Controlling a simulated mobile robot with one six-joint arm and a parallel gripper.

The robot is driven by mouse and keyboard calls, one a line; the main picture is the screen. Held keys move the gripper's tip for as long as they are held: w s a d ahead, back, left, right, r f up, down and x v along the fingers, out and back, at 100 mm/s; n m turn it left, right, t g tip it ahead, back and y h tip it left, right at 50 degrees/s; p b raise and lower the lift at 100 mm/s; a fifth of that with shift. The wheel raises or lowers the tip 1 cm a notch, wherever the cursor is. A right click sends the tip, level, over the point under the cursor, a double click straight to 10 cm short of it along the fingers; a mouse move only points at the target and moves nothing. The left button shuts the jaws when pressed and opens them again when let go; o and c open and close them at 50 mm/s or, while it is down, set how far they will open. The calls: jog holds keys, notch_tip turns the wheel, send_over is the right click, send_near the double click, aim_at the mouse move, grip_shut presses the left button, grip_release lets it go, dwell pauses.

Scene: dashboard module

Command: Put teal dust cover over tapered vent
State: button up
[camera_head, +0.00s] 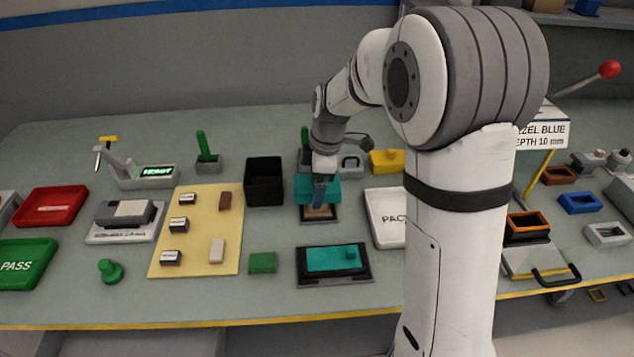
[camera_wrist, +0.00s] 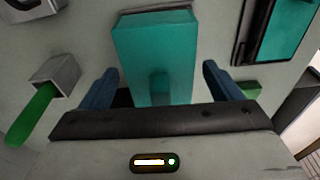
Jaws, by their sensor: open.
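A teal box-shaped block, taken as the dust cover (camera_head: 331,188), stands at mid-table behind a tan pad in a dark frame (camera_head: 318,212); I cannot tell if it rests there. In the wrist view the teal block (camera_wrist: 153,45) has a small teal knob at its near part. My gripper (camera_head: 319,192) is over it, open, its blue fingers (camera_wrist: 161,88) on either side of the knob with gaps visible. I cannot pick out the tapered vent for sure.
A black bin (camera_head: 264,181) stands left of the teal block, a white tray (camera_head: 385,215) right. A green block (camera_head: 263,263) lies front left. A green peg in a grey base (camera_wrist: 52,80) is close by. My arm hides part of the table's right side.

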jog(key=r, duration=0.5)
jog(key=d+r, duration=0.1)
jog(key=r, duration=0.1)
jog(key=shift+d+r, duration=0.1)
jog(key=shift+r, duration=0.2)
jog(key=s+d+m+t+h, duration=0.1)
jog(key=s+d+m, duration=0.4)
jog(key=s+m, duration=0.3)
jog(key=s+d+m+t, duration=0.1)
jog(key=s+d+m, duration=0.3)
jog(key=s+m, duration=0.5)
jog(key=s, duration=0.5)
jog(key=shift+s+d+f+m+t+h, duration=0.2)
jog(key=shift+s+d+m+t+h, duration=0.1)
jog(key=shift+d+h, duration=0.1)
